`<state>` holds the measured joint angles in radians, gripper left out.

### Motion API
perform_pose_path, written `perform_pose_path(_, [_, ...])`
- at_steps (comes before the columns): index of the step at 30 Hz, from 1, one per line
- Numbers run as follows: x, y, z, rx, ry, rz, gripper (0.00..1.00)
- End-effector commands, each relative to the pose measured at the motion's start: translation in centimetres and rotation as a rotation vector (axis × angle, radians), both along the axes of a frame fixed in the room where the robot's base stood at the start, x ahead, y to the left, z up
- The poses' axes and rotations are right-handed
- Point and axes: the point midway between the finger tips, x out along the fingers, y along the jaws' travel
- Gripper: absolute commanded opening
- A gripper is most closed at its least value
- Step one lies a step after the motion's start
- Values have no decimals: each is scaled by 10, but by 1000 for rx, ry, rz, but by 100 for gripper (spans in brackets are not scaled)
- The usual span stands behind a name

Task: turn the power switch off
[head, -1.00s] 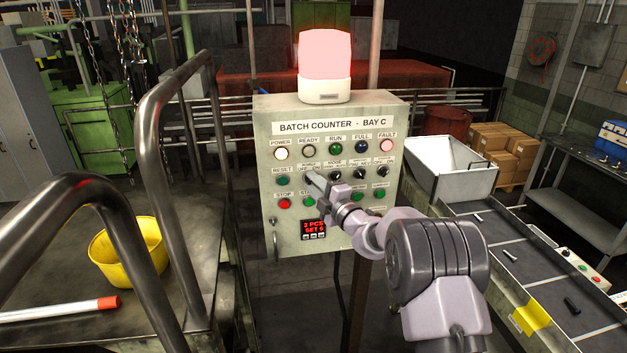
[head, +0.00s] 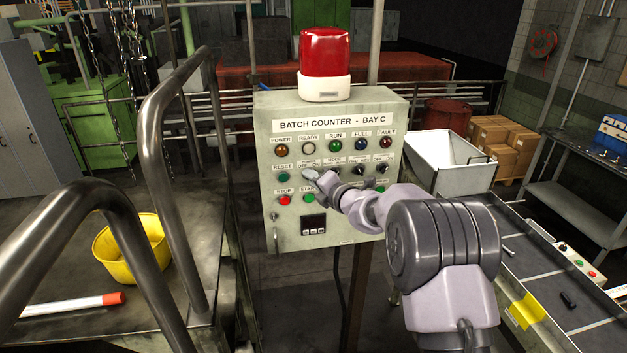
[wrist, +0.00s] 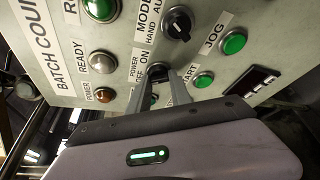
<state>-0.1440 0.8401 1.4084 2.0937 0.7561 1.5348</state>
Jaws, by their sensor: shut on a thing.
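The grey control box (head: 265,225) is headed "BATCH COUNTER - BAY C". My gripper (head: 309,175) is at its face, on the switch labelled "POWER OFF ON". The knob's exact angle is hard to read. The power lamp (head: 282,151) is amber-brown and unlit.
Close by are the reset button (head: 284,178), stop button (head: 285,200) and mode selector (wrist: 177,24). A metal railing (head: 160,150) and yellow bucket (head: 115,255) are at left. A conveyor with a white hopper (head: 450,160) is at right.

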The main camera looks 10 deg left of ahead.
Motion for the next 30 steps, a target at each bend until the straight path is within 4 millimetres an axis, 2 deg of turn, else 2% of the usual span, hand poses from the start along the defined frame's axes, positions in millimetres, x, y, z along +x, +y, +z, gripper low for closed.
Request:
perform_pose_path(17, [1, 0, 4, -22, -12, 0, 0])
perform_pose_path(18, [1, 0, 3, -22, -12, 0, 33])
perform_pose_path(20, [0, 0, 3, -23, -11, 0, 45])
perform_pose_path(30, [-1, -1, 2, -24, -9, 0, 47])
